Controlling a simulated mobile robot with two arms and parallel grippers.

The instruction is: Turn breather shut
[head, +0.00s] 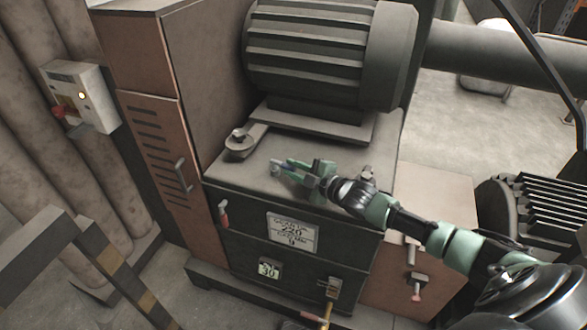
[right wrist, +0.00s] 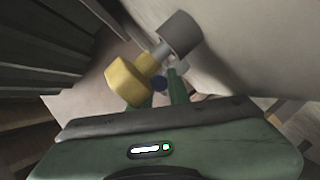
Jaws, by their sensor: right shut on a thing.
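My right gripper (head: 283,167) is over the top of the dark tank (head: 345,158), below the ribbed motor. The fingers hide most of the fitting there. Its turn angle cannot be told. My left gripper is out of view.
A grey round cap with an arm (head: 241,143) stands left of the gripper on the tank top. The motor (head: 310,50) rises behind. A red-handled lever (head: 223,213) and a brass valve (head: 331,288) are on the tank front. A striped rail (head: 110,265) is at lower left.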

